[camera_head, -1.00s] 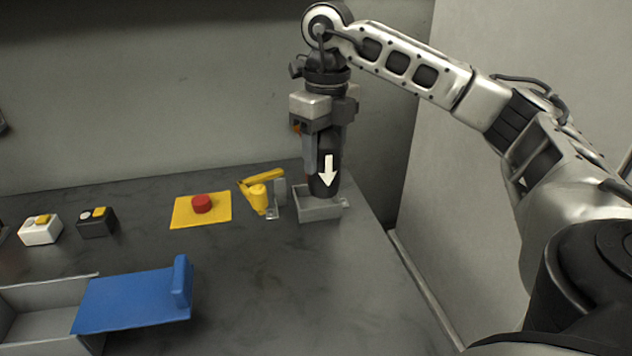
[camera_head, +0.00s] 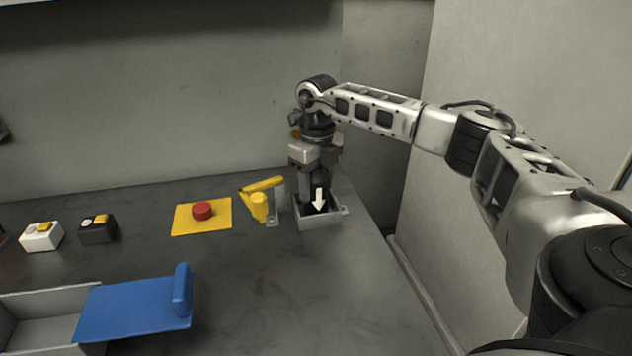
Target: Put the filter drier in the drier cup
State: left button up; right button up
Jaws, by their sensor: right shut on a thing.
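The filter drier (camera_head: 319,201) is a black cylinder with a white arrow pointing down. It stands upright, with its lower end inside the grey, open-topped drier cup (camera_head: 320,220) at the back right of the table. The cup's front wall hides its bottom end, so I cannot tell whether it touches the floor of the cup. My right gripper (camera_head: 318,190) points straight down over the cup and is shut on the filter drier, with its fingers close to the cup's rim. My left gripper is not in view.
Left of the cup stand a yellow lever valve (camera_head: 259,204) and a red button on a yellow plate (camera_head: 203,211). Two small switch boxes (camera_head: 98,229) are further left. A grey bin (camera_head: 38,322) with a blue lid (camera_head: 135,305) is at the front left. The table's front middle is clear.

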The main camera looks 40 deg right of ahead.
jog(key=shift+f, duration=0.1)
jog(key=o, duration=1.1)
notch_tip(320, 180, up, 12)
jog(key=shift+r, duration=0.25)
